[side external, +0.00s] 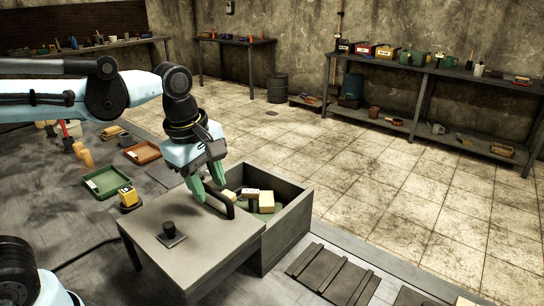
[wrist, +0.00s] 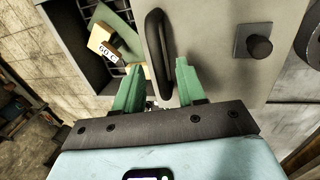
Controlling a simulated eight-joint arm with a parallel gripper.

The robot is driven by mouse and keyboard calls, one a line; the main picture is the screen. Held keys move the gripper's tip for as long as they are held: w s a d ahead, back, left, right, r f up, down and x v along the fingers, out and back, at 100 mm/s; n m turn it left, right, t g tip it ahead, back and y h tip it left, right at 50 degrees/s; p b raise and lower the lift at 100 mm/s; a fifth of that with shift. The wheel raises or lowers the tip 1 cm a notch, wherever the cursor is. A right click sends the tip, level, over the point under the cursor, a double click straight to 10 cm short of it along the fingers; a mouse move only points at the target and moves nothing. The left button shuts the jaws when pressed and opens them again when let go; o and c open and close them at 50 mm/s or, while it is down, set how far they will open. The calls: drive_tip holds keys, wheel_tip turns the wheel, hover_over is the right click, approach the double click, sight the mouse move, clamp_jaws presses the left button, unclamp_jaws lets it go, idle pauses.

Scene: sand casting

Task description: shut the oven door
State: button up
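The oven is a grey box (side external: 297,211) with a flat grey door panel (side external: 195,240) beside its open part. The panel also shows in the wrist view (wrist: 215,60). It bears a long black handle (side external: 222,207), also in the wrist view (wrist: 156,45), and a black knob on a square plate (wrist: 257,45). In the wrist view the fingers (wrist: 160,72) straddle the handle; contact is unclear.
A green tray (side external: 104,183) and a brown-red tray (side external: 142,153) lie left of the oven, with a yellow-topped block (side external: 128,197) near them. A dark ribbed plate (side external: 333,273) lies on the right. Shelves (side external: 440,72) stand at the back; the tiled floor is largely clear.

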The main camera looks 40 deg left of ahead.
clamp_jaws()
drive_tip(key=shift+w, duration=0.1)
drive_tip(key=w, duration=1.6)
drive_tip(key=shift+w, duration=0.4)
drive_tip(key=shift+o, duration=0.2)
unclamp_jaws()
drive_tip(key=shift+s, duration=0.1)
wheel_tip(320, 180, up, 12)
drive_tip(key=s, duration=0.2)
drive_tip(key=shift+s, duration=0.15)
